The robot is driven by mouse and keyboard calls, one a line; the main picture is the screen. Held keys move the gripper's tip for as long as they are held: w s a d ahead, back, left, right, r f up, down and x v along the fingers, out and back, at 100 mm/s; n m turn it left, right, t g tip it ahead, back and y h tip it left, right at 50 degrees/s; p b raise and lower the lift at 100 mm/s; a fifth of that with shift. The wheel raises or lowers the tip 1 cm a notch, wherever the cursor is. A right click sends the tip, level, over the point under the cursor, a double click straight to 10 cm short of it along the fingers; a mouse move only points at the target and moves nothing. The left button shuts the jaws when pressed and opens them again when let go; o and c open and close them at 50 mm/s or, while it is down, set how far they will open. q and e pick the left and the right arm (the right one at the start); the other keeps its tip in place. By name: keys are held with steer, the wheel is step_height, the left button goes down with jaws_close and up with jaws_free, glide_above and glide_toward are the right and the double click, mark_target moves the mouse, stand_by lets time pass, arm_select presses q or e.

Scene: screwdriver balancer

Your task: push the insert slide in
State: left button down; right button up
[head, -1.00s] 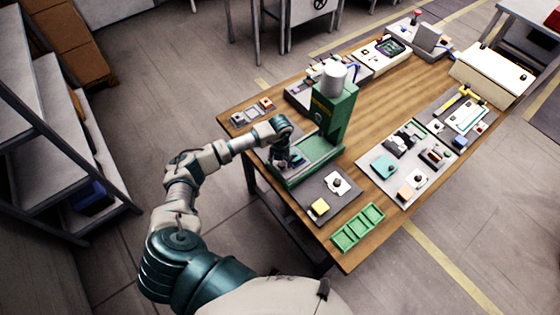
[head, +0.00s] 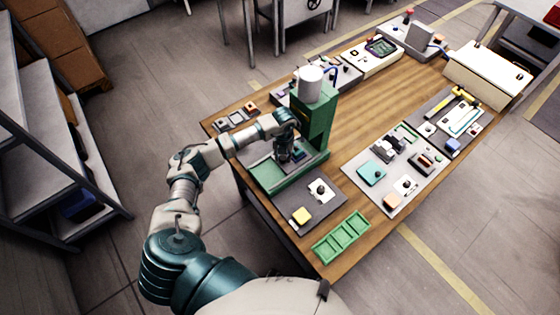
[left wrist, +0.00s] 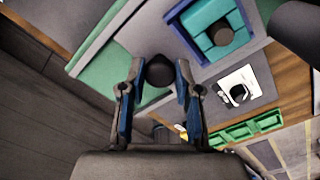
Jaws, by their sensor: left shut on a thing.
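The green press-like station (head: 314,118) stands on the wooden table with a white cylinder (head: 309,82) on top. Its low green base (head: 265,174) reaches out to the left. My left gripper (head: 290,153) is low over the base, close to the column. In the left wrist view, my left gripper (left wrist: 160,75) has its fingers on both sides of a dark round knob (left wrist: 160,68) and is shut on it. A teal-blue block (left wrist: 200,35) with a dark round piece in it lies just beyond. The slide under the knob is mostly hidden by the gripper. My right gripper is not in view.
A grey board (head: 328,205) with a yellow block (head: 301,216) lies in front of the station. A green tray with compartments (head: 341,237) is at the near edge. Another board (head: 386,187) with several parts lies to the right. Bare wood separates them.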

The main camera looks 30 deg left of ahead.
arm_select(q)
steer(key=shift+s+d+r, duration=0.1)
steer(key=shift+s+d, duration=0.1)
steer(key=shift+d, duration=0.2)
steer(key=shift+s+a, duration=0.15)
steer(key=shift+a, duration=0.4)
steer(key=c, duration=0.9)
jaws_free()
steer(key=shift+a, duration=0.25)
steer(key=shift+o, duration=0.4)
steer(key=shift+d, duration=0.4)
steer(key=shift+d+r, duration=0.15)
steer(key=shift+r, duration=0.2)
step_height(320, 180, up, 11)
steer(key=shift+a, duration=0.25)
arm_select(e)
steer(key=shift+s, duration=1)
